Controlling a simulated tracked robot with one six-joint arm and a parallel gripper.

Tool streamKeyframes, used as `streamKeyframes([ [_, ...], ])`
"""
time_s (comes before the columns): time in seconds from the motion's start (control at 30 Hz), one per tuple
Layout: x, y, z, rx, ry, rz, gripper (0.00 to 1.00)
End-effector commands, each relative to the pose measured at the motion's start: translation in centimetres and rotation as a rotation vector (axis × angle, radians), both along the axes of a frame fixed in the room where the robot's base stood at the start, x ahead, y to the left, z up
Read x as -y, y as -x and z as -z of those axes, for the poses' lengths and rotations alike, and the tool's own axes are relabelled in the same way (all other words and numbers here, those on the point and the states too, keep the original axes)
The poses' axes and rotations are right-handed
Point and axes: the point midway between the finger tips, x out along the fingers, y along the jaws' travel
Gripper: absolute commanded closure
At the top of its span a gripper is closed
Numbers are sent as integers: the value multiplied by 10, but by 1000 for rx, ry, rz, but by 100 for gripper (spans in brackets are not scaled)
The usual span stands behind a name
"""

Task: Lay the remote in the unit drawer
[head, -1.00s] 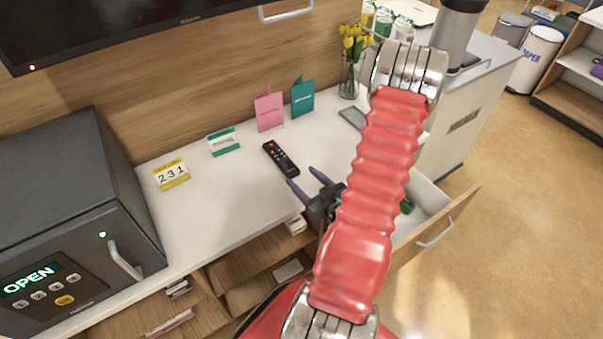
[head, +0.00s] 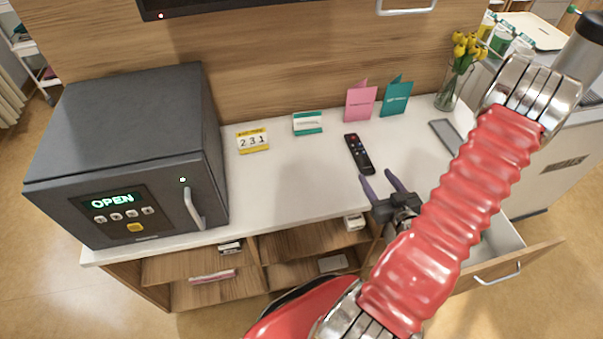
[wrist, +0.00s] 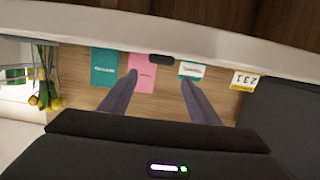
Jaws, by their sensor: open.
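The black remote (head: 358,154) lies on the white counter, in front of the pink card. My gripper (head: 382,182) is open and empty, its two purple fingers just in front of the remote's near end, apart from it in the picture. In the wrist view the fingers (wrist: 160,92) are spread, and the dark end of the remote (wrist: 161,59) shows between and beyond them at the counter edge. The unit drawer (head: 505,240) is pulled open at the right, below the counter; my arm hides part of its inside.
A dark safe (head: 130,150) reading OPEN stands at the left. A date block (head: 252,141), a small teal-white card (head: 307,123), pink (head: 360,101) and teal (head: 396,96) cards, a flower vase (head: 448,90) and a grey flat item (head: 445,135) stand or lie around the remote.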

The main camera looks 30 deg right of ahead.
Motion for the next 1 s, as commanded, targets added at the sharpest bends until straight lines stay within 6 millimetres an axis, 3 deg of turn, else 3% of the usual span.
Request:
streamKeyframes([
  [0.47,-3,-58,-31,-286,122,-68,44],
  [0.77,-19,-87,-72,-443,178,-59,44],
  [1.0,-44,-101,-113,-534,192,-37,44],
])
